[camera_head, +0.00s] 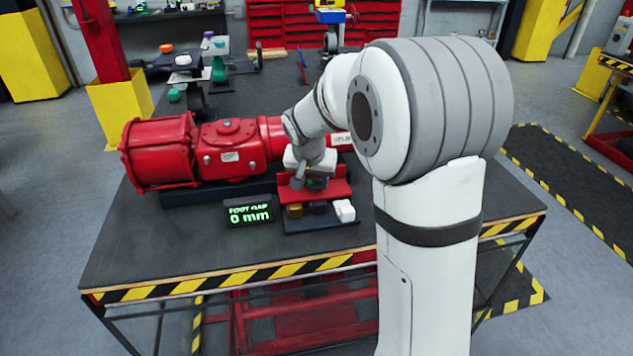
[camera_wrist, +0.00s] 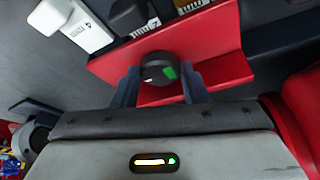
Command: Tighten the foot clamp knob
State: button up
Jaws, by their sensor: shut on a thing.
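The foot clamp knob (camera_wrist: 160,70) is round and black with a green mark, and shows in the wrist view at the red foot bracket (camera_wrist: 222,62). My gripper (camera_wrist: 160,84) has its two dark fingers on either side of the knob and is shut on it. In the head view my gripper (camera_head: 310,178) points down at the red bracket (camera_head: 335,189) in front of the red valve actuator (camera_head: 228,143). The knob is mostly hidden there by my gripper. A black display (camera_head: 249,214) reads "FOOT GAP 0 mm" in green.
A dark tray (camera_head: 322,225) with a white block (camera_head: 344,210), a brown block (camera_head: 294,210) and a dark block (camera_head: 318,207) lies just in front of the bracket. The table's front left (camera_head: 150,245) is clear. Tools and small parts stand at the back left.

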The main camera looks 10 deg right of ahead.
jog(key=o, duration=1)
jog(key=shift+r, duration=0.1)
jog(key=v, duration=0.7)
jog(key=shift+s+r, duration=0.1)
jog(key=shift+r, duration=0.2)
